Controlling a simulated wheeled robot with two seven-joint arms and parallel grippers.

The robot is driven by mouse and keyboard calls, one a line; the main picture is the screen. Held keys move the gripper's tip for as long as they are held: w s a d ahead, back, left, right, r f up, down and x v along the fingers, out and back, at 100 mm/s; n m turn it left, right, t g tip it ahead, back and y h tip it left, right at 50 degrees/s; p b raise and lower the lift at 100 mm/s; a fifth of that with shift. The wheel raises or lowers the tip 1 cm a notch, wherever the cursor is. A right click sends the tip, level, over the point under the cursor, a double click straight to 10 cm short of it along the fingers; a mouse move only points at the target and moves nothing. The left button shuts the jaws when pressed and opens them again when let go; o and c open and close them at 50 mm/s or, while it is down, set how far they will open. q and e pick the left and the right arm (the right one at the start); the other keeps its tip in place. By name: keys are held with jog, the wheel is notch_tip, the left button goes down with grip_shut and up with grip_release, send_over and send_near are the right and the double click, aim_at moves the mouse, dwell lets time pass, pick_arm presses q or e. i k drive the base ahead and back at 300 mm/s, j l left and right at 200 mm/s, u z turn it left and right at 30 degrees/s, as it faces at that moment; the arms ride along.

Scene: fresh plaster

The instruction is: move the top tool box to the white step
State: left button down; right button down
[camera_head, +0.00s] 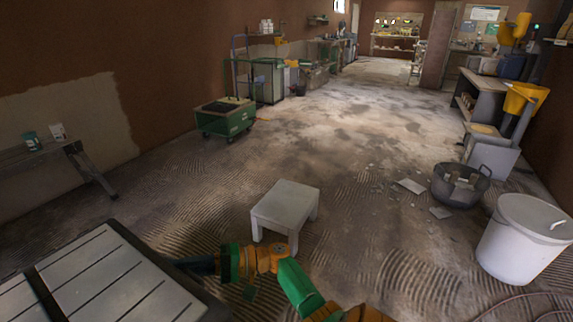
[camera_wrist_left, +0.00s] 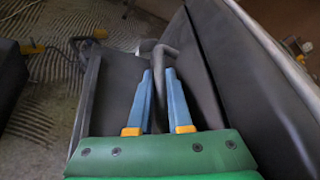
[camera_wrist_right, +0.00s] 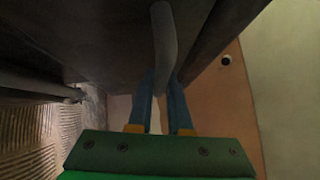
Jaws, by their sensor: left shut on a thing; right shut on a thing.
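The tool box (camera_head: 105,272) is large and grey with a ribbed lid, at the bottom left of the head view and cut off by the frame. The white step (camera_head: 284,205) is a low stool on the floor, right of the box and apart from it. My left gripper (camera_wrist_left: 158,76) is shut on a grey bar handle (camera_wrist_left: 160,58) on the box's side. My right gripper (camera_wrist_right: 163,78) is shut on another grey handle (camera_wrist_right: 163,28); its arm reaches the box's right side in the head view. Anything under the box is hidden.
A white lidded bucket (camera_head: 522,240) and a dark round tub (camera_head: 460,184) stand at the right, with flat scraps nearby. A green cart (camera_head: 226,118) stands farther back. A bench (camera_head: 60,148) is at the left wall.

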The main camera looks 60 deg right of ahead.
aim_at(289, 198)
jog(key=l+z, duration=0.35)
jog(key=l, duration=0.25)
jog(key=i+l+z, duration=0.1)
jog(key=l+z, duration=0.3)
jog(key=l, duration=0.15)
jog(key=i+l+z, duration=0.15)
jog(key=l+z, duration=0.2)
jog(key=l, duration=0.2)
jog(key=i+j+z, duration=0.1)
jog(key=i+z, duration=0.3)
jog(key=i+j+z, duration=0.4)
jog(key=i, duration=0.15)
jog(key=i+j+z, duration=0.55)
jog(key=j+z, duration=0.2)
jog(key=j, duration=0.2)
jog(key=i+j+z, duration=0.15)
jog(key=j, duration=0.15)
